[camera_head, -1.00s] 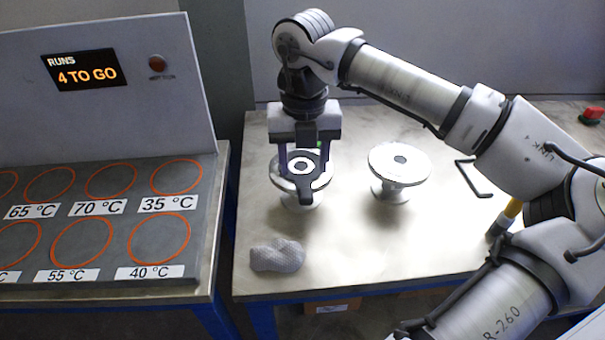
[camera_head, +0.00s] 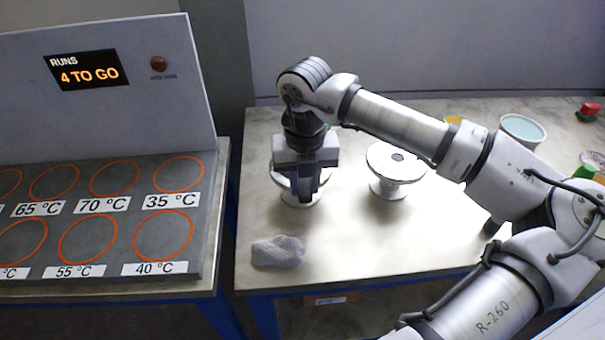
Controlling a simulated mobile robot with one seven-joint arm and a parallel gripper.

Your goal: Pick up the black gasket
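A white flanged vessel (camera_head: 288,186) stands on the table under my gripper, its top flange largely covered by the gripper. In the earlier view a black ring, which looks like the black gasket, shows on this flange. Now my gripper hides that spot and I cannot see the gasket. My gripper (camera_head: 306,194) points down over the flange, its dark fingers low at the flange's front side. Whether the fingers are apart or closed on the gasket does not show. A second white flanged vessel (camera_head: 396,166) stands to the right, with a small dark hole in its top.
A grey speckled cloth-like lump (camera_head: 278,251) lies at the table's front left. A bowl with pale blue contents (camera_head: 522,130) and a red object (camera_head: 588,112) are at the back right. A panel with orange rings (camera_head: 88,240) stands left. The front middle of the table is clear.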

